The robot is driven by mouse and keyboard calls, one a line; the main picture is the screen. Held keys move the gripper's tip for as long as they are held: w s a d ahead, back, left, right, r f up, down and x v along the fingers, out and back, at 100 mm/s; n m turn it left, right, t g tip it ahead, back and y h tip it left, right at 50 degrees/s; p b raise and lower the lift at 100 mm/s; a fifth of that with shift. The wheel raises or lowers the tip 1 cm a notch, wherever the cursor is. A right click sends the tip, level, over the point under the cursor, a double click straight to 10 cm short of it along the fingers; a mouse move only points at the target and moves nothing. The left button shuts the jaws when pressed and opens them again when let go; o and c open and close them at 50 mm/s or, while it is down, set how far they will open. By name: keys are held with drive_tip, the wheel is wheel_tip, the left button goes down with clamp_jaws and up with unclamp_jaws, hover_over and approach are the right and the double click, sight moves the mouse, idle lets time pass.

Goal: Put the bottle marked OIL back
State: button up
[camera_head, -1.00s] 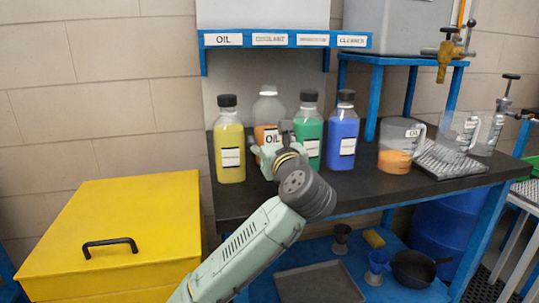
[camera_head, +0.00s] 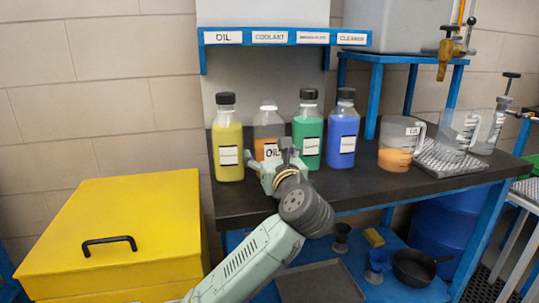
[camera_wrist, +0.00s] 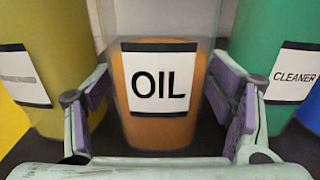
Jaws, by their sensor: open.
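In the wrist view the OIL label (camera_wrist: 159,92) faces me. My purple-padded fingers are open, one on each side of the bottle, with small gaps showing. A blue shelf edge (camera_head: 210,45) carries the signs OIL, COOLANT, one unreadable, and CLEANER; the yellow bottle is below OIL.
A blue bottle (camera_head: 342,135) stands right of the green one, whose label reads CLEANER in the wrist view. A jug with orange liquid (camera_head: 396,155) and a ribbed tray (camera_head: 450,163) are further right. A yellow chest (camera_head: 110,220) stands left. The bench front is clear.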

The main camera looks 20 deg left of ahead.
drive_tip(key=shift+r, duration=0.2)
drive_tip(key=v, duration=1.2)
drive_tip(key=shift+b, duration=0.35)
